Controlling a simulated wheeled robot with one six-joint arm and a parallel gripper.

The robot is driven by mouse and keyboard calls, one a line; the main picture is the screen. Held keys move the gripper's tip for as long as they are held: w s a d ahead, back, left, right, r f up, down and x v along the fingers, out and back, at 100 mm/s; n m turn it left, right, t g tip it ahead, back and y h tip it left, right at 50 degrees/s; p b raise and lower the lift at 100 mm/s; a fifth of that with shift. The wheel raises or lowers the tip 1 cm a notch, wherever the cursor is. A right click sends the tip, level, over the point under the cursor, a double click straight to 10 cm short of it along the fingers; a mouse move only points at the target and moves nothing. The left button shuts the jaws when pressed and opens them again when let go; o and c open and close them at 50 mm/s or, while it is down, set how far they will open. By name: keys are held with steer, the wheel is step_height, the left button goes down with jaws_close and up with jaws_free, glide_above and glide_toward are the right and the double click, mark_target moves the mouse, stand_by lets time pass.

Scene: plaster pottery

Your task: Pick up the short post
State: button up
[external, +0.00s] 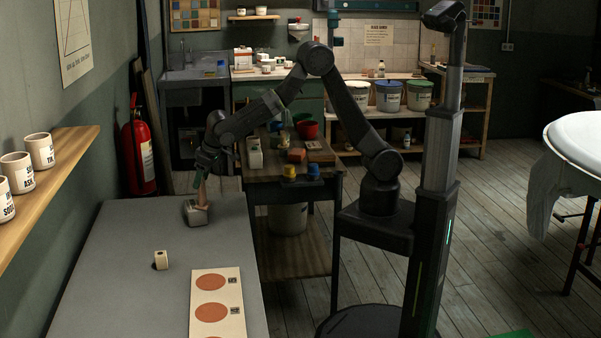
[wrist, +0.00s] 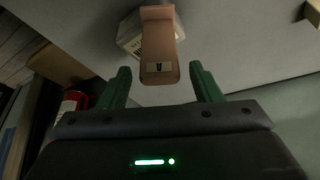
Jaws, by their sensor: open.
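A tan post (external: 202,192) with rounded edges leans up from a pale block (external: 196,214) at the far end of the grey table. In the wrist view the post (wrist: 158,40) has a small dark-marked label at its near end, with the pale block (wrist: 129,38) behind it. My gripper (external: 203,175) is right above the post, pointing down. In the wrist view its green fingers (wrist: 160,76) are apart, with the post's near end between and just beyond the tips. Contact cannot be told.
A small cream block (external: 161,260) and a board with brown discs (external: 215,300) lie on the grey table (external: 110,270). A wooden shelf with cups (external: 40,152) is at left. A fire extinguisher (external: 139,155) hangs beyond. A cluttered wooden bench (external: 290,172) stands beside the table.

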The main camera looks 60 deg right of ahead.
steer(key=shift+w+a+f+n, duration=0.2)
steer(key=shift+w+n, duration=0.1)
steer(key=shift+w, duration=0.1)
steer(key=w+a+n, duration=0.2)
steer(key=n+g+y+b, duration=0.1)
steer(key=n+g, duration=0.7)
steer(key=n, duration=1.3)
glide_toward(160, 252)
steer(key=shift+t, duration=0.3)
steer(key=x, duration=0.3)
steer(key=s+p+x, duration=0.1)
steer(key=x, duration=0.2)
steer(key=shift+p+x, duration=1)
steer(key=shift+x, duration=1.6)
steer(key=shift+w, duration=0.1)
steer(key=c, duration=1.1)
